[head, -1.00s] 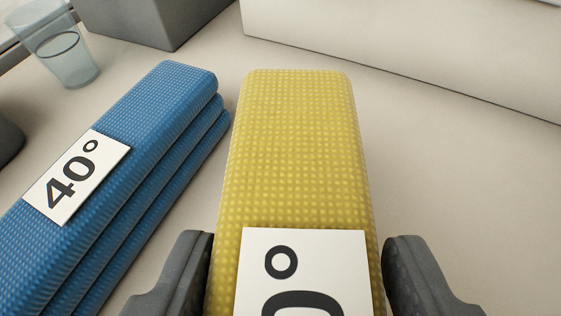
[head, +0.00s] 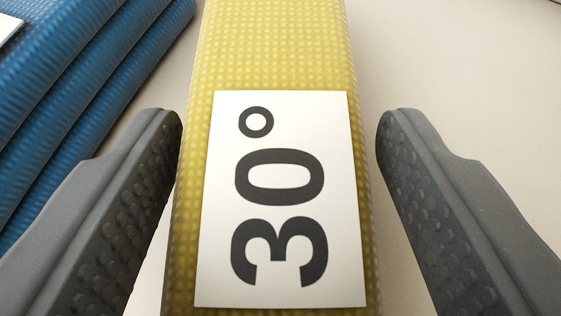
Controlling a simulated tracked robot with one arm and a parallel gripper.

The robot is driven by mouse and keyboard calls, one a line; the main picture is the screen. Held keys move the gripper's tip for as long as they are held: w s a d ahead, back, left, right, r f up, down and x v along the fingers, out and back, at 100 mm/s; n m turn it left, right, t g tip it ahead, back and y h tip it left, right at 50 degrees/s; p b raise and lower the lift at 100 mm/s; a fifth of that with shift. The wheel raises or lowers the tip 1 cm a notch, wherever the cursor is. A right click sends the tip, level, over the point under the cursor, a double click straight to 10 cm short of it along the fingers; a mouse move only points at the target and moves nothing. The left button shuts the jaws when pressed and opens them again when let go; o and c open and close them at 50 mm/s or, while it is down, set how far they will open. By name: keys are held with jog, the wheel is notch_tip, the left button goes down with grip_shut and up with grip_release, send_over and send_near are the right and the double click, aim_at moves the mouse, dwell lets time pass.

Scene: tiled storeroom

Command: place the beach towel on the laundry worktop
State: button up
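A yellow folded towel (head: 275,45) with a dimpled weave lies lengthwise in the middle of the head view, and its far end is out of frame. A white label (head: 224,200) reading "30°" is on its top. My gripper (head: 279,115) is open, with one dark finger on each side of the yellow towel. A narrow gap shows between the right finger and the towel; the left fingertip is very close to its edge. Nothing names either towel as the beach towel.
A stack of blue folded towels (head: 75,75) lies close on the left, near my left finger, with part of a white label at the frame's edge. The pale surface (head: 470,70) under the towels is bare on the right.

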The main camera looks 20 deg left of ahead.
jog(key=shift+o, duration=0.8)
jog(key=shift+r, duration=0.15)
jog(key=v, duration=1.2)
jog(key=shift+p, duration=0.35)
